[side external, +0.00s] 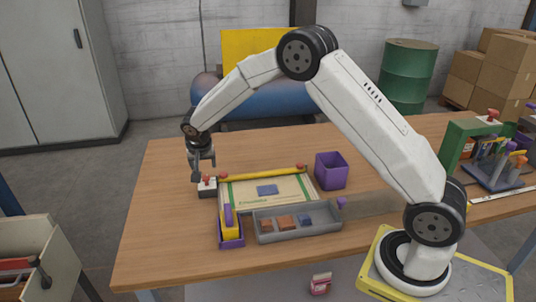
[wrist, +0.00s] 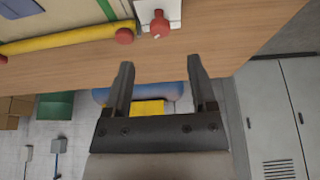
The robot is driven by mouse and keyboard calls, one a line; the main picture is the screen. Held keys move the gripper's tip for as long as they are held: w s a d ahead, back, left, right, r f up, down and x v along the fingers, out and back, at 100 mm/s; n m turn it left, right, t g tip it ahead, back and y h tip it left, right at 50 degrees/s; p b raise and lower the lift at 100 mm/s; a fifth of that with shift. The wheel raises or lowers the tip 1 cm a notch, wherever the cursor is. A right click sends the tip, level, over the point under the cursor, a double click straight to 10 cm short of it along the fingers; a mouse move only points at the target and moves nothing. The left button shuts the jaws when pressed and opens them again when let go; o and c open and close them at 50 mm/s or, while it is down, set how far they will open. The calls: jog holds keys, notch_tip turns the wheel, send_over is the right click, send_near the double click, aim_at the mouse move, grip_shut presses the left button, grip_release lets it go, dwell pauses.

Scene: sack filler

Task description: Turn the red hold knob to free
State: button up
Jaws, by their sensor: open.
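The red hold knob (wrist: 160,24) stands on a small white-topped block (wrist: 144,14) near the table's far edge. In the side view the red knob (side external: 207,180) and its block (side external: 207,191) are at the table's left, just below my gripper (side external: 202,172). My gripper is open, and nothing shows between its fingers. In the wrist view the fingertips (wrist: 159,64) are apart, and the knob appears beyond them at the top edge, not between them. Which way the knob is turned, and any free or hold marks, are too small to read.
A yellow bar (side external: 262,174) with red ends lies along a flat pale sack (side external: 291,187) beside the block. A grey tray (side external: 265,237) with small blocks, a purple bin (side external: 331,170) and a yellow-and-purple piece (side external: 230,232) stand nearby. The table left of the block is clear.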

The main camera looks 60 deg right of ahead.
aim_at(206, 176)
jog(key=shift+x, duration=3.3)
grip_shut()
